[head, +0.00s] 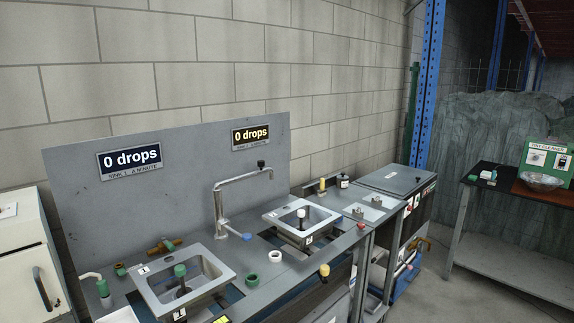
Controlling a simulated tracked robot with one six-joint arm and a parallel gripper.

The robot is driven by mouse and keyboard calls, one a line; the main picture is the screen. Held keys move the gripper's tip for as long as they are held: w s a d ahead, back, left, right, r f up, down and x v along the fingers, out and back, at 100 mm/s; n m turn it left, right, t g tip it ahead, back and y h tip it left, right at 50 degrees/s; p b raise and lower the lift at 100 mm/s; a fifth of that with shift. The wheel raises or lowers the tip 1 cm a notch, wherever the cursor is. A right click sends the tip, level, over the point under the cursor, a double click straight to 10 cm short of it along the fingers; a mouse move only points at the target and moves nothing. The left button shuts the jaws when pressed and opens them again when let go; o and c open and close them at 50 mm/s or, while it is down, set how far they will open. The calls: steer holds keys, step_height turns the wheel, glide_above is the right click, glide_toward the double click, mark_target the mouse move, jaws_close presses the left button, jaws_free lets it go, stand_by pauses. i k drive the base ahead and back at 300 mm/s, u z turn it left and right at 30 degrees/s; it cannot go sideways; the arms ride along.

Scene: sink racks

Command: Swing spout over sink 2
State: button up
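The metal spout (240,178) rises from a tap column (219,208) between the two sinks and reaches right, its tip in front of the grey back panel. The tip appears left of and higher than sink 2 (326,216); I cannot tell exactly what lies beneath it. A black piece sits on top near the tip. A blue-tipped lever (246,236) sticks out at the column's base. Sink 2 is a small steel basin with a white-topped post in it. Sink 1 (218,263) is at the front left, with a green-topped post in it. My gripper is not in view.
Two "0 drops" signs (130,159) (250,135) are on the back panel. Green (252,281) and white (274,256) rings lie on the counter between the sinks. A yellow knob (324,270) is at the front edge. Open floor (470,290) lies to the right.

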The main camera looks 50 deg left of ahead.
mark_target(260, 163)
steer(key=i, duration=1.95)
steer(key=u, duration=3.35)
